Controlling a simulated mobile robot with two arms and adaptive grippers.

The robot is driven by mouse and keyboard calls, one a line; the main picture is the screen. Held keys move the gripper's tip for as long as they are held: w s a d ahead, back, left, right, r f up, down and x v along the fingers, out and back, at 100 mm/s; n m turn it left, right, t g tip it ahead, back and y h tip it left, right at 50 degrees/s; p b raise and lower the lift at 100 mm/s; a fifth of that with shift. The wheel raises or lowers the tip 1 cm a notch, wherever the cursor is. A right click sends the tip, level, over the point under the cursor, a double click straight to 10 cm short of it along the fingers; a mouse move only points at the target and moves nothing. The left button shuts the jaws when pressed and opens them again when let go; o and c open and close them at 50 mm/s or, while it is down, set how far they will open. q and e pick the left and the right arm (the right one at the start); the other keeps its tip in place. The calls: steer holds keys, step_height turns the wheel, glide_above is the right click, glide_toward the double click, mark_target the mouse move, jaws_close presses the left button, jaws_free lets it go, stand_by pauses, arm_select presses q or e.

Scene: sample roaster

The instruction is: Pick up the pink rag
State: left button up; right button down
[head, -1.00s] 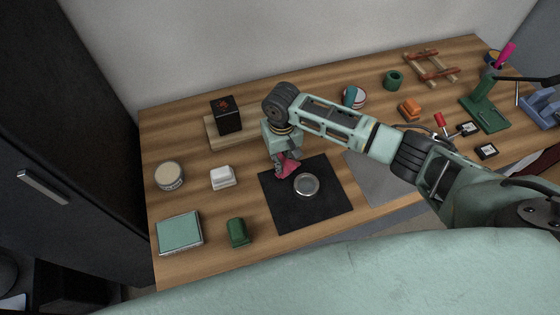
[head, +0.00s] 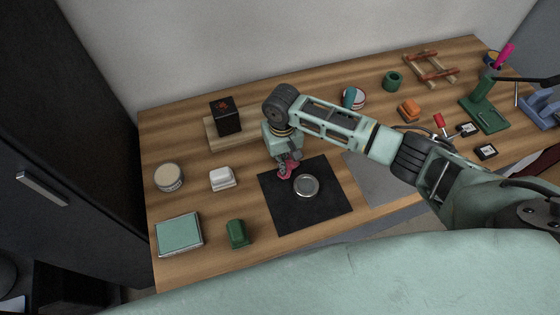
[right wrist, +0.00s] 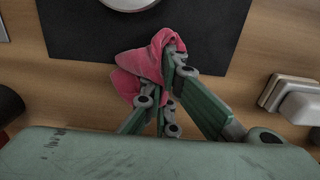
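The pink rag (right wrist: 145,67) is bunched between the fingers of my right gripper (right wrist: 168,75) in the right wrist view, with a fold over one fingertip. It lies at the edge of the black mat (right wrist: 70,30). In the head view the rag (head: 291,170) shows as a small crumpled patch under my right gripper (head: 285,168), partly hidden by it. The right fingers are closed on the cloth, low over the table. My left gripper is in neither view.
A round metal dish (head: 306,186) sits on the mat, close to the rag. A white block (head: 222,179), a round tin (head: 169,177), a green object (head: 237,233) and a teal-topped box (head: 179,235) stand to the left. A black box (head: 226,116) stands behind.

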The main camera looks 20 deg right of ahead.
step_height(320, 180, up, 4)
steer(key=shift+w+d+f, duration=0.1)
steer(key=s+d+r, duration=0.3)
steer(key=d+r, duration=0.4)
steer(key=d, duration=0.4)
steer(key=shift+r+b, duration=0.15)
steer(key=shift+b, duration=0.25)
